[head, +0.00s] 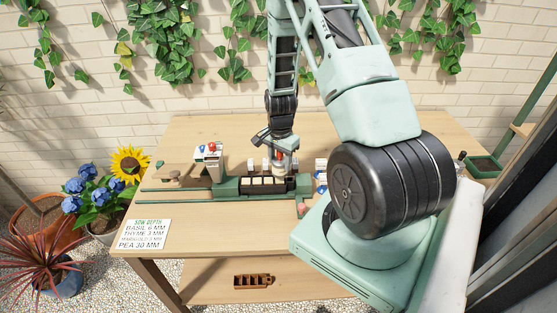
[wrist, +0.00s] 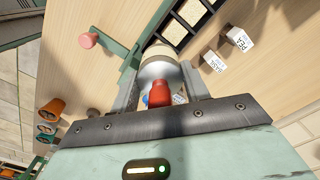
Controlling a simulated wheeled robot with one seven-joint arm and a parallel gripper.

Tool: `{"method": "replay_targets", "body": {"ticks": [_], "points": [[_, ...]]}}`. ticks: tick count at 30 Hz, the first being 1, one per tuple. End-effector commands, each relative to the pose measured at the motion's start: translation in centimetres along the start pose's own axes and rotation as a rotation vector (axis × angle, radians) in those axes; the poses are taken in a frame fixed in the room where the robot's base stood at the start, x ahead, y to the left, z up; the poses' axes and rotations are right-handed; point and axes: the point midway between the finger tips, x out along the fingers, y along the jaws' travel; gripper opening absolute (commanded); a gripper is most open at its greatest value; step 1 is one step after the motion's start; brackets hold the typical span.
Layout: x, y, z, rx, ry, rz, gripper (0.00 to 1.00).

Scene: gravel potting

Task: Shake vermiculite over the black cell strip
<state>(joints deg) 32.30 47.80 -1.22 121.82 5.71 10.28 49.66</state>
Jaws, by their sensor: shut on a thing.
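The black cell strip (head: 264,185) lies in a green frame on the table in the head view, with pale patches in its cells. Part of the strip (wrist: 176,33) shows at the top of the wrist view. My gripper (head: 279,160) is shut on a shaker, a pale, rounded cylinder (wrist: 158,68) in the wrist view. A red part shows close to the shaker, between my fingers (wrist: 160,88). The gripper is above the right part of the strip. I cannot tell how far the shaker is tilted, or see any grains falling.
A sowing depth card (head: 145,234) lies at the table's front left. Small white labelled blocks, one marked PEA (wrist: 239,39), stand beside the strip. A green tray (head: 483,166) is at the far right. The wooden table (head: 200,235) is clear in front.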

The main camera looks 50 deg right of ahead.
Motion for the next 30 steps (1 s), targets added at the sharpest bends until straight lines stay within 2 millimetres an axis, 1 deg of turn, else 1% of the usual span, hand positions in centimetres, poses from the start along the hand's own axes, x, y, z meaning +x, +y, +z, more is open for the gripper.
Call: {"method": "replay_targets", "body": {"ticks": [2,5,12,15,24,30], "points": [[0.0,0.7,-0.6,0.004,0.0,0.0,0.29],[0.0,0.9,-0.7,0.0,0.0,-0.001,0.29],[0.0,-0.7,0.6,-0.003,0.0,-0.001,0.3],[0.0,-0.9,0.7,0.0,0.0,-0.001,0.3],[0.0,0.9,-0.7,0.001,0.0,-0.001,0.29],[0.0,0.9,-0.7,-0.001,0.0,-0.001,0.3]]}}
